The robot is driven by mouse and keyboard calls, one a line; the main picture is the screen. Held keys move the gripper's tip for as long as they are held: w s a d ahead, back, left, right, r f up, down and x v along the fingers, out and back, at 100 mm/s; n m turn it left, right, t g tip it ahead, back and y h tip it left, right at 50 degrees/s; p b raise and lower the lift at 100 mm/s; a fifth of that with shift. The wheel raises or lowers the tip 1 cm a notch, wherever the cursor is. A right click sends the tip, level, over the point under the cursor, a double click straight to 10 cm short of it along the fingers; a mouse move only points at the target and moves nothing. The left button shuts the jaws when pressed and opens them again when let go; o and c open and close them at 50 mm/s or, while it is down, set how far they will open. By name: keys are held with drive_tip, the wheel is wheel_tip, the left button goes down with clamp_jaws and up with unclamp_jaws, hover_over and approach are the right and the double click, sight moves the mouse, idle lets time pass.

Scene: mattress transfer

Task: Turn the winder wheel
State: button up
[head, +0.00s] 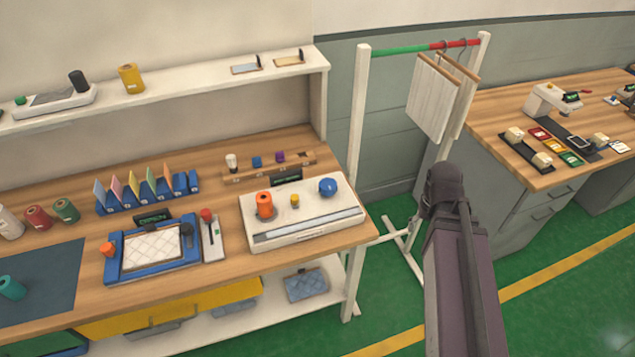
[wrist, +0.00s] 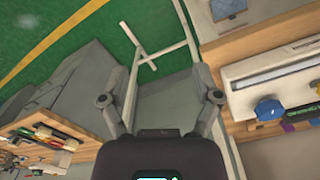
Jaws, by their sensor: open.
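A white winder machine (head: 300,222) stands at the right end of the wooden bench in the head view. It carries an orange spool (head: 264,204), a small yellow peg (head: 295,200) and a round blue wheel (head: 327,187) at its back right. The blue wheel also shows in the wrist view (wrist: 268,110), to the right of my gripper. My gripper (wrist: 158,98) is open in the wrist view, with nothing between its fingers. It is apart from the machine. In the head view my arm is right of the bench, and the fingers cannot be made out there.
A white rack (head: 361,120) with hanging cloths (head: 432,95) stands just right of the bench. A second wooden table (head: 495,105) is at the far right. A blue frame (head: 114,262) with quilted fabric lies left of the machine. Green floor is clear in front.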

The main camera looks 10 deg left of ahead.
drive_tip(key=w+a+r+n+p, duration=0.3)
drive_tip(key=w+a+n, duration=0.85)
drive_tip(key=a, duration=0.25)
wheel_tip(320, 180, up, 2)
drive_tip(key=n+p, duration=0.2)
drive_tip(key=n, duration=0.7)
hover_over(328, 184)
drive_tip(key=shift+r, duration=0.1)
wheel_tip(328, 184, down, 14)
drive_tip(key=b, duration=1.3)
drive_tip(key=shift+r+b, duration=0.15)
drive_tip(key=shift+b, duration=0.25)
drive_tip(key=c, duration=0.9)
